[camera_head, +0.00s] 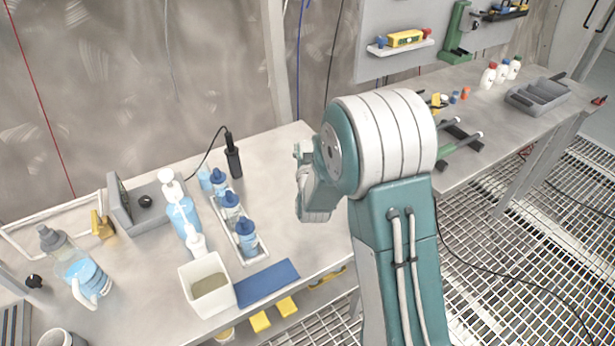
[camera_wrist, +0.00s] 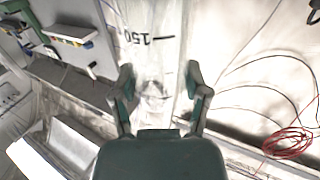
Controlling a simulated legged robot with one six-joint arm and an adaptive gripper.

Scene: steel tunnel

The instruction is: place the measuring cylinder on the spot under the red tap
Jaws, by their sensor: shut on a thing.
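The measuring cylinder (camera_wrist: 150,55) is clear and upright in the wrist view, with a black 150 mark on its wall. My gripper (camera_wrist: 159,88) is shut on it, with one finger on each side. The cylinder's top and foot cannot be made out. In the head view, my gripper and the cylinder are mostly hidden behind my arm, above the right part of the left bench.
The right bench holds a grey tray (camera_head: 540,97) and small bottles. Red cable (camera_wrist: 288,143) hangs at right.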

